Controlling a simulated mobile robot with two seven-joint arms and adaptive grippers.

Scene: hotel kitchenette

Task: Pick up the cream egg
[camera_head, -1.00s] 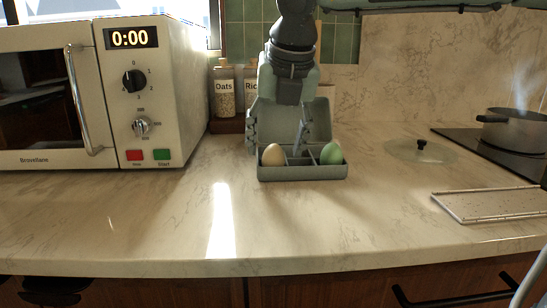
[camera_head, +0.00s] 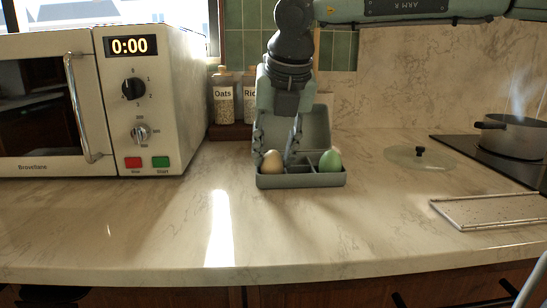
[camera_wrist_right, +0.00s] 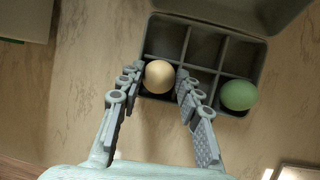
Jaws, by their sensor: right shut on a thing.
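The cream egg (camera_head: 272,161) sits in the front left compartment of the grey-green egg carton (camera_head: 300,181), whose lid stands open behind it. My right gripper (camera_head: 276,150) reaches down from above with its fingers on either side of this egg. In the right wrist view the cream egg (camera_wrist_right: 158,77) is between the two fingertips, and the right gripper (camera_wrist_right: 156,82) is shut on it. The egg's lower part is hidden in the carton. A green egg (camera_head: 330,160) sits in the front right compartment. My left gripper is out of view.
A microwave (camera_head: 150,100) stands at the left. Jars (camera_head: 223,100) stand behind the carton. A glass lid (camera_head: 420,158), a flat tray (camera_head: 490,210) and a steaming pot (camera_head: 515,137) are at the right. The counter in front is clear.

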